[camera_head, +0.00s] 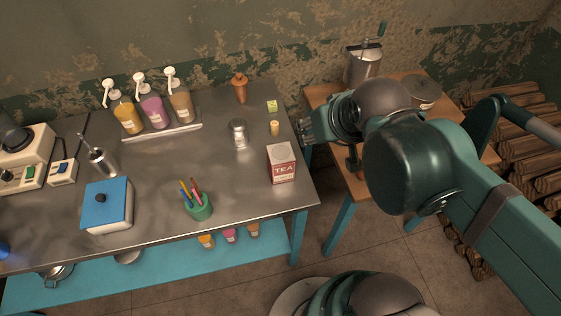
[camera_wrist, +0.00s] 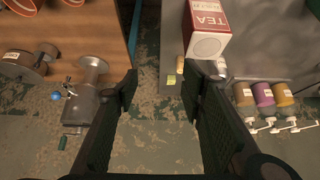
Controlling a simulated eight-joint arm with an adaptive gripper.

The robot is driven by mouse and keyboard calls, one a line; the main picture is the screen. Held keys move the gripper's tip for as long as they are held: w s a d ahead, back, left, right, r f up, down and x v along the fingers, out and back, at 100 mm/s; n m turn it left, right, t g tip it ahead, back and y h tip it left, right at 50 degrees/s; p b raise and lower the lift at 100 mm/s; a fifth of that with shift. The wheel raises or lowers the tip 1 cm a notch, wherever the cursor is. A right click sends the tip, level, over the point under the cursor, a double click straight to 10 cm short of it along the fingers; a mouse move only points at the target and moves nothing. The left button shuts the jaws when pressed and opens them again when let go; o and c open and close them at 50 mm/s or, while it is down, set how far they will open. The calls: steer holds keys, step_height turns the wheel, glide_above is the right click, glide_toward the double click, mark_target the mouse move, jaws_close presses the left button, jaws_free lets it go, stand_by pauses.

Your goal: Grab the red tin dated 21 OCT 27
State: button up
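A red and white box-shaped container marked TEA (camera_head: 282,165) stands near the right end of the metal table; it also shows at the top of the wrist view (camera_wrist: 209,22). Two reddish-brown round tins with pale labels are cut off at the wrist view's top left, one at the corner (camera_wrist: 20,5) and one beside it (camera_wrist: 75,2). No date is legible on any of them. My gripper (camera_head: 307,127) is above the gap between the two tables, apart from these things. In the wrist view its fingers (camera_wrist: 160,84) are spread and empty.
The wooden table (camera_head: 322,93) holds a metal grinder (camera_head: 363,62) and a labelled round pot (camera_head: 421,91); my arm hides part of it. A glass jar (camera_head: 238,134), small cork-coloured piece (camera_head: 274,128) and green-yellow block (camera_head: 272,106) stand near the TEA container. Pump bottles (camera_head: 153,110) stand behind.

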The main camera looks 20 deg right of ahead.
steer(key=shift+o, duration=0.5)
steer(key=o, duration=0.6)
step_height(320, 180, up, 5)
steer(key=n+g+h+p, duration=0.2)
steer(key=n+g+p, duration=0.55)
steer(key=n, duration=1.05)
glide_above(281, 152)
step_height(281, 152, down, 13)
steer(key=shift+w+a+f, duration=0.1)
steer(key=shift+f, duration=0.15)
